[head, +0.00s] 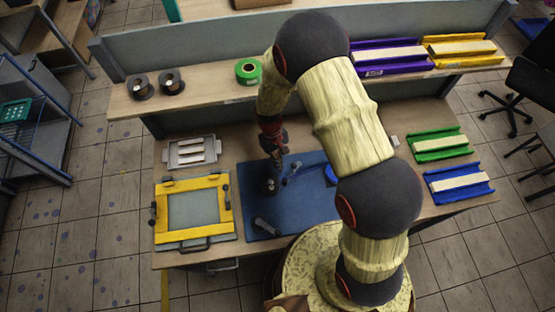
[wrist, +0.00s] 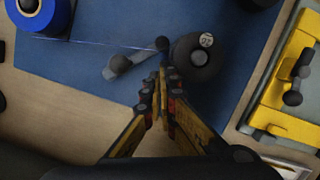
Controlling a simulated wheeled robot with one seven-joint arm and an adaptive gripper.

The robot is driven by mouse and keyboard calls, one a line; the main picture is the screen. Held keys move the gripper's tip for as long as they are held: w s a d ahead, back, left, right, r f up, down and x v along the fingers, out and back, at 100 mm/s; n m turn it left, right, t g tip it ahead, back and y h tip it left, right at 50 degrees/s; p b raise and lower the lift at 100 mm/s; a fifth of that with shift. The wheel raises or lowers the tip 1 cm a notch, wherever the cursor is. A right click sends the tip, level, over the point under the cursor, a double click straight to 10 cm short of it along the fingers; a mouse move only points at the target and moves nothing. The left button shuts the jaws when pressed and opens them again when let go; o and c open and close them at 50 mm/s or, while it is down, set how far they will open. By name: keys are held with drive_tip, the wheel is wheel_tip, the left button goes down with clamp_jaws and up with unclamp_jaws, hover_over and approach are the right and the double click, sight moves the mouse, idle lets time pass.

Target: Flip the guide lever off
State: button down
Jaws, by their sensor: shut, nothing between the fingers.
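The guide lever appears to be a short grey bar with dark round knobs (wrist: 121,64) on the blue mat. In the wrist view it lies just ahead and left of my gripper tips; in the head view it shows (head: 292,170) near the mat's middle. A black round part with a pale label (wrist: 195,55) stands to its right. My gripper (wrist: 163,80) is shut and empty, its tips close to the lever's right end and the round part. I cannot tell whether they touch. The gripper also shows in the head view (head: 279,152), low over the mat.
A blue spool (wrist: 38,15) sits on the mat (head: 245,180), with a thin line running right from it. A yellow frame (head: 163,214) lies left in the head view, with a white-barred tray (head: 172,161) behind it. Green (head: 440,133) and blue (head: 484,188) bins stand right.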

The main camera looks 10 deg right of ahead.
drive_tip(key=shift+b+x, duration=0.6)
drive_tip(key=shift+x, duration=1.1)
